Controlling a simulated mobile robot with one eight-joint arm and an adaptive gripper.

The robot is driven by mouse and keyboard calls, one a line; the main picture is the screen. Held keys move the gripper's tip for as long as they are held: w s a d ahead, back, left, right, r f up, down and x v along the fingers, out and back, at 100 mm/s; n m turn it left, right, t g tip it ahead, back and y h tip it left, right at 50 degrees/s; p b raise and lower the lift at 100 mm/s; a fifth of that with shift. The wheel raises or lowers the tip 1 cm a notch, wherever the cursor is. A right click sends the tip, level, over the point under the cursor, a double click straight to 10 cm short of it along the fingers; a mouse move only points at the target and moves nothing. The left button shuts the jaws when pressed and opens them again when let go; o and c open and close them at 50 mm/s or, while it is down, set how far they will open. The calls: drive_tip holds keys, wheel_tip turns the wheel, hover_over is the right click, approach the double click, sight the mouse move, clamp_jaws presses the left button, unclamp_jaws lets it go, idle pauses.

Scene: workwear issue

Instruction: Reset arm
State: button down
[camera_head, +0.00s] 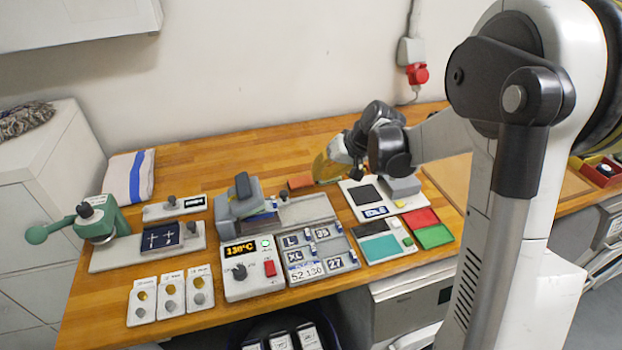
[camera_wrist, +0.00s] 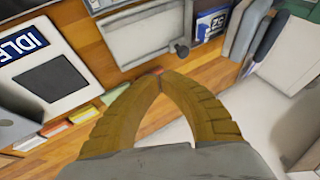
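My gripper (camera_head: 325,167) is above the back middle of the wooden bench in the head view, near the white panel with the dark square. Its yellow-brown fingers also show in the wrist view (camera_wrist: 161,76), with the tips together and nothing seen between them. My arm reaches in from the right side of the head view.
A panel marked IDLE (camera_head: 374,211) lies beneath and right of my gripper. A grey press-like device (camera_head: 238,203), a 130°C control box (camera_head: 252,268), a label tray (camera_head: 318,255) and a green-handled press (camera_head: 97,222) stand on the bench. The back strip is mostly clear.

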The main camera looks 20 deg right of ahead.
drive_tip(key=s+a+r+h+b, duration=0.25)
drive_tip(key=s+r, duration=0.45)
drive_tip(key=s, duration=0.5)
drive_tip(key=s+f+t+h, duration=0.1)
drive_tip(key=s+t+h, duration=0.1)
drive_tip(key=s, duration=1.2)
drive_tip(key=shift+a+n+b, duration=0.3)
drive_tip(key=shift+a+b, duration=0.05)
drive_tip(key=shift+b, duration=0.1)
